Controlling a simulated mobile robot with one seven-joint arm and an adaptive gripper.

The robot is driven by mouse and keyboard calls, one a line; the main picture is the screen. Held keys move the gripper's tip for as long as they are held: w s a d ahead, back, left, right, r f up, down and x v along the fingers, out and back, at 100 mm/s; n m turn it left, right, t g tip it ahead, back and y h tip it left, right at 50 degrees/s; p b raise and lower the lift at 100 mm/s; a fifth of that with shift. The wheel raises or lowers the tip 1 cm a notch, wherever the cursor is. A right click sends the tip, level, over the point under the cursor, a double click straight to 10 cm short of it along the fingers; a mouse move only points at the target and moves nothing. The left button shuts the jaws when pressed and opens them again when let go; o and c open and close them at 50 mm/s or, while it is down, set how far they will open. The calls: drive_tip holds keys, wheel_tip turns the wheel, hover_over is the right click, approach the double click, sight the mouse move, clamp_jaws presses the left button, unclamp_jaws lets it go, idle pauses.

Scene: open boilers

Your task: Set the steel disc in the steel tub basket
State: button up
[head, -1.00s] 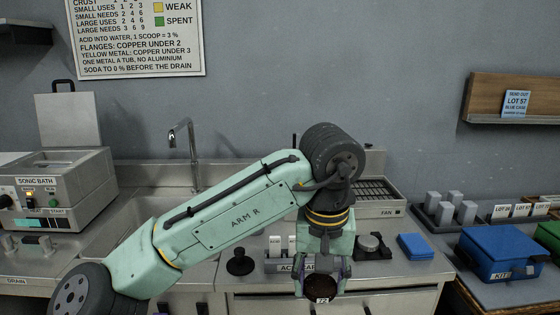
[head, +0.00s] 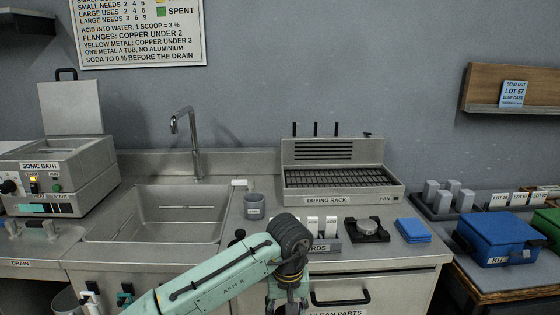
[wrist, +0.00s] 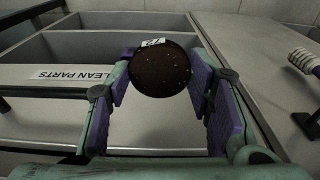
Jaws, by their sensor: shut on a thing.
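My gripper (wrist: 161,80) is shut on a round, dark brown, speckled disc (wrist: 160,74) with a small white number tag at its edge. One purple-padded finger is on each side of it. In the head view my arm reaches down past the bottom edge, in front of the counter, so the fingers and disc are out of that view. The disc's surface looks dark rather than bright steel. I cannot make out a tub basket marked as steel in either view.

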drive_tip(key=s+f+b, duration=0.2)
drive_tip(key=f, duration=1.6)
drive_tip(key=s+a+f+b, duration=0.1)
drive_tip(key=s+f+b, duration=0.1)
drive_tip(key=f, duration=1.7)
drive_tip(key=shift+s+f+m, duration=0.3)
drive_tip(key=shift+s+m, duration=0.1)
drive_tip(key=shift+s, duration=0.2)
drive_tip(key=shift+a, duration=0.1)
